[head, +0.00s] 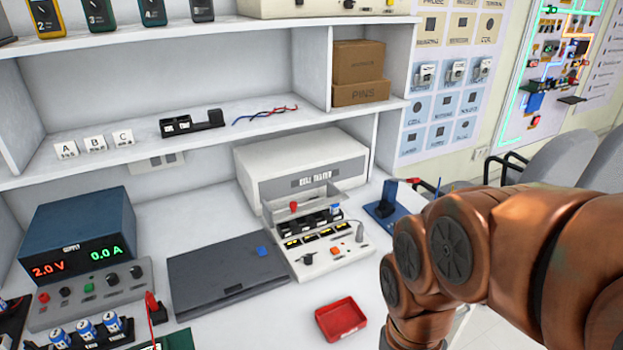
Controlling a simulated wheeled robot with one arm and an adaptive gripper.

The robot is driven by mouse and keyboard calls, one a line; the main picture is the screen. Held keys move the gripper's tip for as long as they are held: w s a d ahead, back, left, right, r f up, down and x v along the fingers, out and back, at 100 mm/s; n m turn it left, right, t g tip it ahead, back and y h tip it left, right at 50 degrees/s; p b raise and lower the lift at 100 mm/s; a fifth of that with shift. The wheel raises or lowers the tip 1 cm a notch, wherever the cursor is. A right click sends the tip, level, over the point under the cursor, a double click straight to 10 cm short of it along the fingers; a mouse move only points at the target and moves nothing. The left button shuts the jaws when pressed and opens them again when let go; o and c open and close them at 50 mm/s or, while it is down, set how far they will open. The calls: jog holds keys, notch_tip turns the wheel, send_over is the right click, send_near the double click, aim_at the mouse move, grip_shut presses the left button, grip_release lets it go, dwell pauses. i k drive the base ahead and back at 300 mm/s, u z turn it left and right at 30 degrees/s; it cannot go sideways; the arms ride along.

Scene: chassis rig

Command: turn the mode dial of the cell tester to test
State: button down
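The cell tester (300,165) is a white box with a lettered front label, standing on the bench at the centre. Its sloping front panel (345,262) carries small lit displays, an orange button (335,250), a small dark knob (307,258) and a grey upright part (359,232). Which of these is the mode dial, and where it points, is too small to tell. A slotted holder with a blue-and-white cell (336,210) sits above the displays, and a red knob (293,206) is at its left. My copper arm fills the lower right; my gripper is out of view.
A red tray (340,319) lies in front of the tester, and a closed dark case (228,280) lies to its left. A power supply (80,245) reads 2.0 V and 0.0 A. A blue stand (385,203) is right of the tester. Shelves overhang the bench back.

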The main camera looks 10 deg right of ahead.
aim_at(308, 258)
jog(key=u, duration=3.35)
jog(key=k, duration=0.7)
jog(key=z, duration=1.65)
jog(key=i, duration=0.5)
jog(key=u, duration=0.05)
